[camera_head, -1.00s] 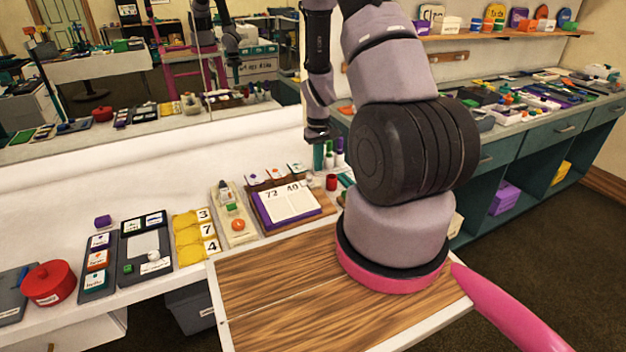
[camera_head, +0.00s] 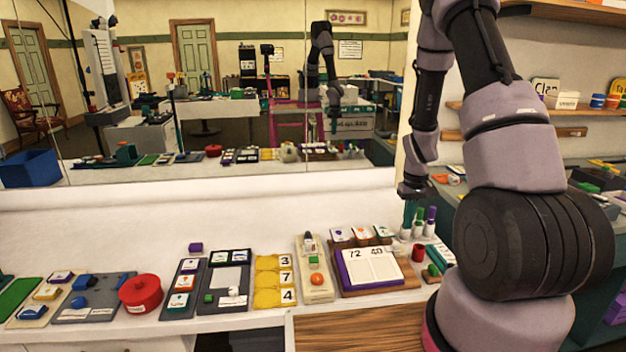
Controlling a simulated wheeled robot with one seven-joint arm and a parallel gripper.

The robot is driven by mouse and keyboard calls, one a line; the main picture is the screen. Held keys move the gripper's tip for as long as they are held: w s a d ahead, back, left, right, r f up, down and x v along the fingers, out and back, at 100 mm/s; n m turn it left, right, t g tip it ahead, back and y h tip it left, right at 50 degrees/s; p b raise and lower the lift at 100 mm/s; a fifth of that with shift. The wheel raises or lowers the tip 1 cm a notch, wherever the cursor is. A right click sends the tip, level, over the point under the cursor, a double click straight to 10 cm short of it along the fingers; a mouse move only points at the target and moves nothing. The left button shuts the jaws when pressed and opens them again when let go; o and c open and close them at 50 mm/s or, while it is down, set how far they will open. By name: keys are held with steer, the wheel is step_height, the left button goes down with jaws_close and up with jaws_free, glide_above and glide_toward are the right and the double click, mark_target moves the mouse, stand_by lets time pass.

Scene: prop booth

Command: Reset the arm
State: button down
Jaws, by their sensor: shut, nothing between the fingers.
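My arm stands at the right of the head view, bent at the elbow, with its forearm hanging down. My gripper (camera_head: 408,214) points down at the forearm's end, its teal fingers shut and empty. It is above the back of the white counter (camera_head: 150,235), beside upright markers (camera_head: 431,220) with green and purple caps. I cannot tell whether it touches them.
A board with a white number card (camera_head: 372,266) lies in front of my gripper, with a small red cylinder (camera_head: 419,252) nearby. Yellow number tiles (camera_head: 268,281), grey trays and a red lidded pot (camera_head: 140,292) line the counter to the left. A mirror (camera_head: 230,100) stands behind.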

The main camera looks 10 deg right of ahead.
steer(key=s+a+r+m+t+y, duration=0.1)
steer(key=a+r+t, duration=0.15)
steer(key=r, duration=0.95)
steer(key=s+a+r+m+t, duration=0.15)
steer(key=a+r, duration=0.25)
steer(key=r, duration=0.8)
steer(key=s+a+r+m+t, duration=0.1)
steer(key=s+a+r, duration=0.1)
steer(key=s+r, duration=0.6)
steer(key=s+a+r+m+t+y, duration=0.1)
steer(key=s+a+r+t, duration=0.1)
steer(key=s+r, duration=0.5)
steer(key=shift+s+a+r, duration=0.35)
steer(key=shift+s+a, duration=0.45)
steer(key=shift+s, duration=0.4)
